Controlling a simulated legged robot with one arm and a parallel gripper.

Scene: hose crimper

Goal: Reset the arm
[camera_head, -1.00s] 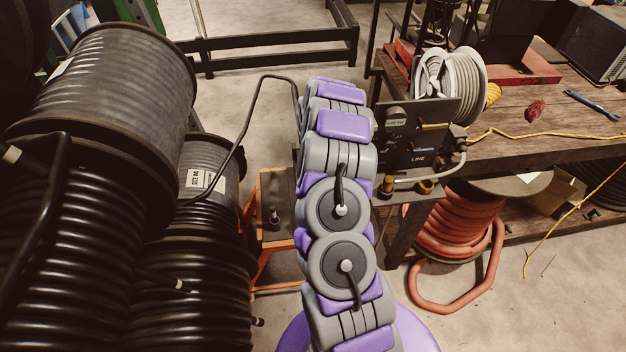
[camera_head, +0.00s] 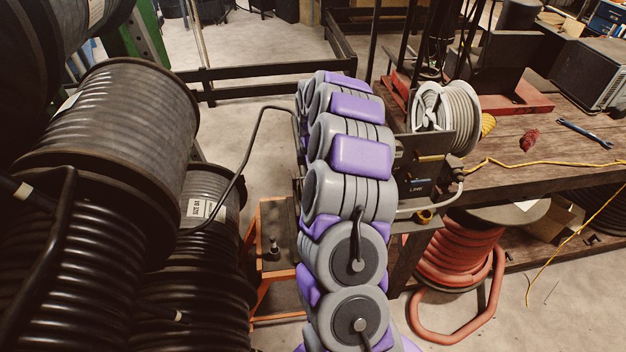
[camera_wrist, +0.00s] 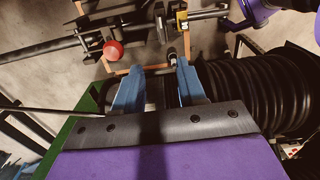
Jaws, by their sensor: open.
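My grey and purple arm (camera_head: 350,155) stands up through the middle of the head view. Its far end hides my gripper there. In the wrist view my gripper (camera_wrist: 156,69) shows two blue fingers spread apart. No object is clearly held between them. A dark fitting (camera_wrist: 172,58) shows close to the right fingertip; I cannot tell whether they touch.
Large black hose reels (camera_head: 120,120) crowd the left. A wooden bench (camera_head: 545,135) with a grey cable reel (camera_head: 460,115) stands right. A red hose coil (camera_head: 462,260) lies under it. An orange-framed stand (camera_head: 270,240) is beside my arm. A red knob (camera_wrist: 113,50) shows in the wrist view.

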